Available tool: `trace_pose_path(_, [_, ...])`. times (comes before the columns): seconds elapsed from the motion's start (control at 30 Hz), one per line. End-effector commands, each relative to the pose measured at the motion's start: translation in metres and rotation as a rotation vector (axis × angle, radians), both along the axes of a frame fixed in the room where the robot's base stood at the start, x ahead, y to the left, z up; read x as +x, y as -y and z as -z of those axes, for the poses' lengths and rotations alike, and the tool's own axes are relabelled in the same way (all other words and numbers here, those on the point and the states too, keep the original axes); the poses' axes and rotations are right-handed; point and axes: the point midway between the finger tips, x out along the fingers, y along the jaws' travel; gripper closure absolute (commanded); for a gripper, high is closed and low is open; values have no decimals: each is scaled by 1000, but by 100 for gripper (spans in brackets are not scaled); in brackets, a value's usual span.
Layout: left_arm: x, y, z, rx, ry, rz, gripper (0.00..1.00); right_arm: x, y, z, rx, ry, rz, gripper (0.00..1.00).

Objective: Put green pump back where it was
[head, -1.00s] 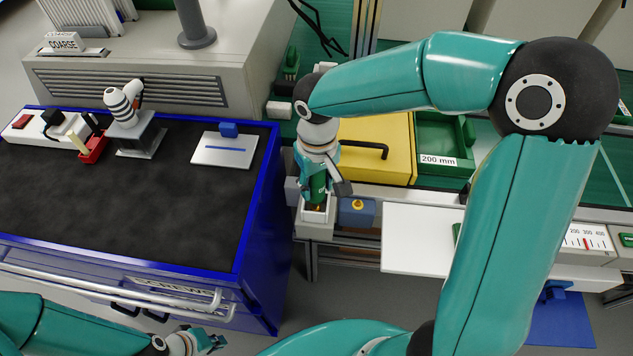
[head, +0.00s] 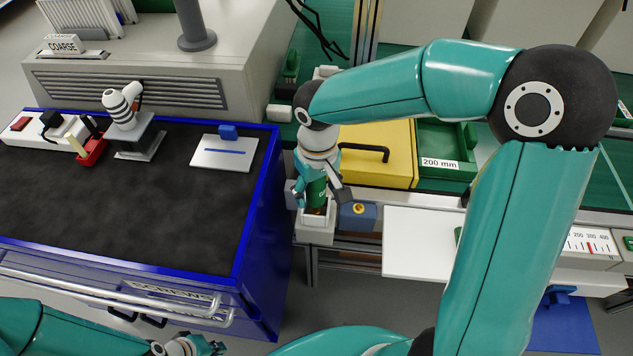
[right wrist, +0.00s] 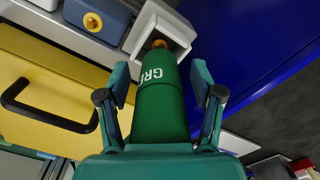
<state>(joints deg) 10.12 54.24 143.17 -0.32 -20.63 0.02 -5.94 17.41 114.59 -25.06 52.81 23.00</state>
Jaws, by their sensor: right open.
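The green pump (head: 316,194) is a green bottle with printed lettering and an orange tip. It is in the white square holder (head: 316,232), tip end toward the holder's opening. My right gripper (head: 318,196) is open, with one finger on each side of the pump. In the right wrist view the pump (right wrist: 160,112) lies between the spread fingers (right wrist: 158,85), with gaps beside it, and its orange tip is at the opening of the white holder (right wrist: 138,38). How deep the tip sits is hidden. My left gripper (head: 200,345) is at the bottom edge, away from the pump.
A blue-grey block with a yellow knob (head: 357,213) stands right beside the holder. A yellow box with a black handle (head: 375,135) is behind it. The blue cabinet (head: 255,205) is close on the left. A white board (head: 420,240) lies to the right.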

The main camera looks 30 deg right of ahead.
Motion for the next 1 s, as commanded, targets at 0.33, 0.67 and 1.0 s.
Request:
trace_pose_path(0.33, [0, 0, -14, 0, 0, 0, 100, 1, 0, -40, 1, 6, 2, 34])
trace_pose_path(0.67, [0, 0, -19, 0, 0, 0, 100, 0, 1, -108, 2, 5, 2, 34])
trace_pose_path(1.0, [0, 0, -21, 0, 0, 0, 100, 0, 1, -132, 0, 1, 1, 34])
